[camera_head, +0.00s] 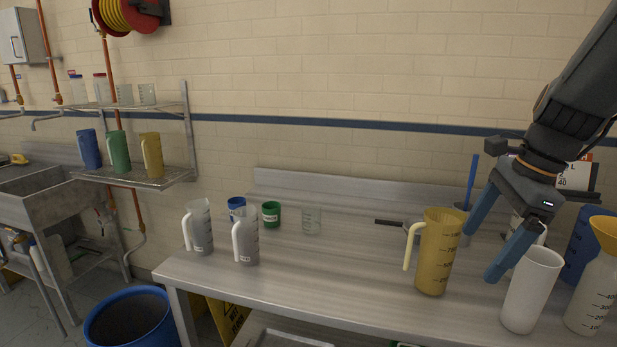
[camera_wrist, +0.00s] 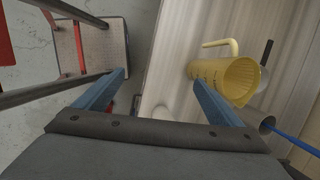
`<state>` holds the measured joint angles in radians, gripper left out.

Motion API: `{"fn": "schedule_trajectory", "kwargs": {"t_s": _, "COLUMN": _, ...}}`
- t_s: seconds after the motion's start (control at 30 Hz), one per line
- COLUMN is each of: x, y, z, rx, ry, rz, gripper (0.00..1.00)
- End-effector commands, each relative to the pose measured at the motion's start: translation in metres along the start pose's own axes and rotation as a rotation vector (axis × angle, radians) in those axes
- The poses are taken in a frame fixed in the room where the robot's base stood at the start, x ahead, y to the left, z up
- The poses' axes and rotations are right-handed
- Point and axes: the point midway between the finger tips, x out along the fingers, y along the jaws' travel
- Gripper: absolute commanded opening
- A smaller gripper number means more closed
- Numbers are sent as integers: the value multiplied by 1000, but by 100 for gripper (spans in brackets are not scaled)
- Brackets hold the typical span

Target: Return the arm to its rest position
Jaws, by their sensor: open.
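My gripper (camera_head: 487,236) is open and empty, with its two blue fingers spread above the right part of the steel bench (camera_head: 330,272). A yellow measuring jug (camera_head: 436,262) stands upright on the bench just left of the fingers. A white cup (camera_head: 531,291) stands just right of the lower finger, near the bench's front edge. In the wrist view my gripper (camera_wrist: 158,88) also shows open, with nothing between the fingers. The yellow jug (camera_wrist: 212,72) is beyond the right finger there.
A bottle with a yellow funnel (camera_head: 591,290) and a blue jug (camera_head: 580,245) stand at the right. Two clear jugs (camera_head: 200,228) (camera_head: 246,242) stand at the bench's left end. The middle of the bench is mostly clear. A blue bin (camera_head: 127,318) is on the floor.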

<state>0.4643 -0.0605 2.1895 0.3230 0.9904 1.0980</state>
Motion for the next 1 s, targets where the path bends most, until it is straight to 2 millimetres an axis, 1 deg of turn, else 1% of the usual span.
{"fn": "schedule_trajectory", "kwargs": {"t_s": 0.03, "x": 12, "y": 4, "z": 5, "rx": -79, "ry": 13, "rz": 13, "gripper": 89}}
{"fn": "schedule_trajectory", "kwargs": {"t_s": 0.17, "x": 45, "y": 16, "z": 17, "rx": -342, "ry": 55, "rz": 43, "gripper": 89}}
{"fn": "schedule_trajectory", "kwargs": {"t_s": 0.27, "x": 78, "y": 30, "z": 29, "rx": -631, "ry": 92, "rz": 78, "gripper": 89}}
{"fn": "schedule_trajectory", "kwargs": {"t_s": 0.3, "x": 93, "y": 38, "z": 35, "rx": -771, "ry": 107, "rz": 94, "gripper": 89}}
{"fn": "schedule_trajectory", "kwargs": {"t_s": 0.37, "x": 113, "y": 49, "z": 44, "rx": -985, "ry": 126, "rz": 118, "gripper": 89}}
{"fn": "schedule_trajectory", "kwargs": {"t_s": 0.4, "x": 125, "y": 57, "z": 49, "rx": -1120, "ry": 136, "rz": 134, "gripper": 89}}
{"fn": "schedule_trajectory", "kwargs": {"t_s": 0.5, "x": 148, "y": 73, "z": 60, "rx": -1407, "ry": 151, "rz": 163, "gripper": 89}}
{"fn": "schedule_trajectory", "kwargs": {"t_s": 0.6, "x": 162, "y": 85, "z": 68, "rx": -1606, "ry": 158, "rz": 182, "gripper": 89}}
{"fn": "schedule_trajectory", "kwargs": {"t_s": 0.73, "x": 170, "y": 92, "z": 72, "rx": -1730, "ry": 162, "rz": 191, "gripper": 89}}
{"fn": "schedule_trajectory", "kwargs": {"t_s": 1.0, "x": 170, "y": 92, "z": 72, "rx": -1737, "ry": 162, "rz": 192, "gripper": 89}}
